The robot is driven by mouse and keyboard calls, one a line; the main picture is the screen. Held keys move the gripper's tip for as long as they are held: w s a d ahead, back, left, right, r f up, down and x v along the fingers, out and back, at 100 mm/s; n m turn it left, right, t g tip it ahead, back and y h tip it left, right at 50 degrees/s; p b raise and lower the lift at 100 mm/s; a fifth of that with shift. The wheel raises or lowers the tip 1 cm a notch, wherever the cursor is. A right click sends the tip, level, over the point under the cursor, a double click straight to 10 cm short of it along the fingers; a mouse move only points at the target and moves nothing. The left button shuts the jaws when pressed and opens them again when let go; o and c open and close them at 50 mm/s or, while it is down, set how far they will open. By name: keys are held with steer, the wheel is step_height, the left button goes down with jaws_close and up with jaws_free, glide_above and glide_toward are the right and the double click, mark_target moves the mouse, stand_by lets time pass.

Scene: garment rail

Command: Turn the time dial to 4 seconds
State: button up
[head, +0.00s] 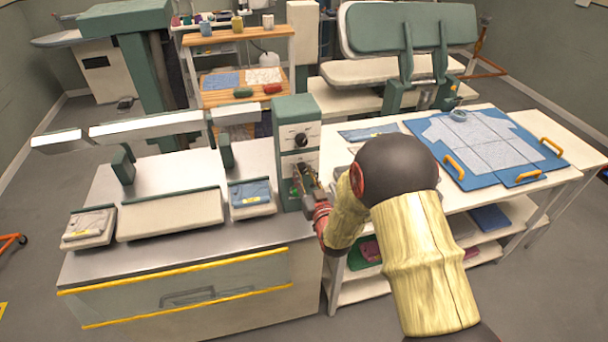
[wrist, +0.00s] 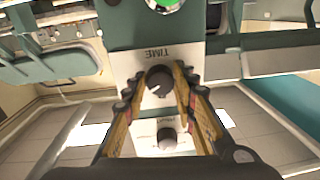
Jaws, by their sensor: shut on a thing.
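The time dial is a round black knob (wrist: 160,81) on a pale panel marked TIME, seen in the wrist view. My gripper (wrist: 160,74) has one finger on each side of this knob and is shut on it. A pale mark shows on the knob, but I cannot read which number it points to. In the head view my gripper (head: 303,176) is at the front of the green control column (head: 290,112) and hides the time dial. A second black knob (head: 301,139) sits higher on the column; it also shows in the wrist view (wrist: 167,138).
A green button (head: 295,190) is close beside my gripper, below the time dial. Padded press boards (head: 170,216) lie left of the column on the metal worktop.

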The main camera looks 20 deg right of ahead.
steer(key=shift+c, duration=1.4)
steer(key=shift+n+b, duration=0.4)
steer(key=shift+b, duration=0.2)
steer(key=shift+f+n+b, duration=0.1)
steer(key=shift+n+b, duration=0.5)
steer(key=shift+b, duration=0.15)
steer(key=n+b, duration=0.4)
steer(key=shift+b, duration=0.3)
steer(key=n+b, duration=0.3)
steer(key=shift+n+g+b, duration=0.3)
steer(key=shift+n+b, duration=0.1)
steer(key=n+b, duration=0.3)
steer(key=shift+h, duration=0.3)
steer(key=n+b, duration=0.1)
steer(key=n, duration=0.1)
steer(key=n+b, duration=0.1)
steer(key=b, duration=0.1)
steer(key=n+b, duration=0.2)
steer(key=shift+r+n, duration=0.25)
steer(key=shift+n, duration=0.05)
steer(key=n+h+b, duration=0.1)
steer(key=n+b, duration=0.1)
steer(key=n, duration=0.2)
steer(key=shift+r, duration=0.15)
steer(key=shift+n, duration=0.4)
